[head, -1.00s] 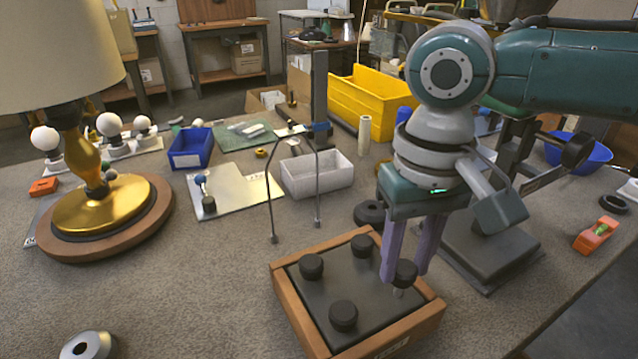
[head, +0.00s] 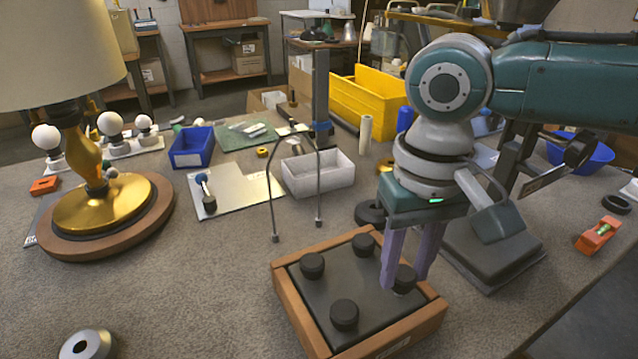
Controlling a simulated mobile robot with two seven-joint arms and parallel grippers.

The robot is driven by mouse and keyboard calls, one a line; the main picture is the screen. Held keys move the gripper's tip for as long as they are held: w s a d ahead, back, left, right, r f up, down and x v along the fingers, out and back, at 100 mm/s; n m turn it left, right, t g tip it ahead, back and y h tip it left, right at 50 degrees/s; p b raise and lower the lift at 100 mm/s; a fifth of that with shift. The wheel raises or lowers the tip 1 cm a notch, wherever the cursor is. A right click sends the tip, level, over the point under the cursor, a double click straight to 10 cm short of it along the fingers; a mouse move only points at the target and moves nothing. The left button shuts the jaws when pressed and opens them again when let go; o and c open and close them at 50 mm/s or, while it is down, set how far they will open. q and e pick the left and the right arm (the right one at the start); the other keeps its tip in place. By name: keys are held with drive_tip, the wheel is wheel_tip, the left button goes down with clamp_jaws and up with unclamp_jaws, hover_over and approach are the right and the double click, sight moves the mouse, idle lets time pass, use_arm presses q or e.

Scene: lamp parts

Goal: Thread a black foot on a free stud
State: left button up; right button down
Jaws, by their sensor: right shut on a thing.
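A wooden-framed block with a dark top plate (head: 365,301) stands at the front of the table. Black feet sit on its top: one at the left (head: 312,265), one at the back (head: 363,245) and one at the front (head: 344,314). My right gripper (head: 402,286) points down over the plate's right side, its purple fingers shut on another black foot (head: 405,279). This foot sits low at the right corner; the stud under it is hidden, so I cannot tell how far it is threaded. My left gripper is out of view.
A brass lamp with a wooden base (head: 160,215) stands at the left. An orange level (head: 598,235) lies at right. The table left of the block is mostly clear.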

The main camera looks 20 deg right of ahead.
drive_tip(key=shift+f, duration=0.3)
idle(0.4)
drive_tip(key=shift+f, duration=0.35)
idle(0.8)
drive_tip(key=c, duration=1.1)
unclamp_jaws()
drive_tip(key=shift+c, duration=0.2)
clamp_jaws()
drive_tip(key=shift+d+f+p, duration=0.15)
drive_tip(key=shift+p, duration=0.35)
drive_tip(key=shift+s+f, duration=0.1)
drive_tip(key=shift+f, duration=0.05)
